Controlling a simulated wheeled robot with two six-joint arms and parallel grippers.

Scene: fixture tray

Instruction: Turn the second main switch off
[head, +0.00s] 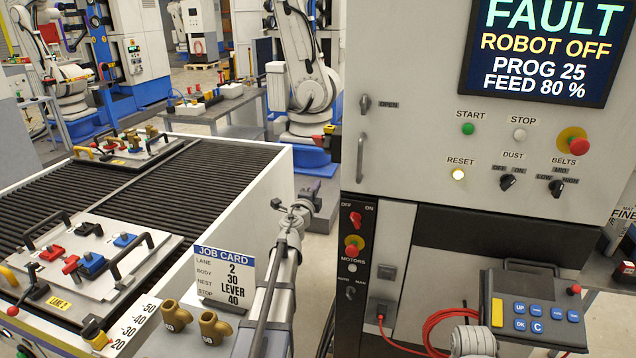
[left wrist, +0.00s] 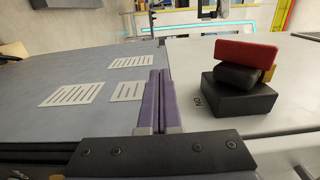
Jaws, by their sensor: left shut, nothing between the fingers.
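A red-handled switch with a black base (head: 325,143) and a bit of yellow sticks out from the left edge of the grey control cabinet (head: 400,160). In the left wrist view what looks like the same switch, with its red handle (left wrist: 248,52) on a black base (left wrist: 238,97), stands right of my fingers. My left gripper (head: 316,187) is below the switch in the head view. Its purple fingers (left wrist: 157,100) are shut, empty and apart from the switch. Another red switch (head: 355,218) sits under OFF and ON labels on the front. My right gripper is out of view.
The cabinet screen (head: 545,45) reads FAULT, ROBOT OFF. Left of my arm are a job card (head: 222,272), brass fittings (head: 213,327) and a roller conveyor (head: 60,190). A teach pendant (head: 535,305) is at lower right. Slotted vents (left wrist: 72,94) are left of my fingers.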

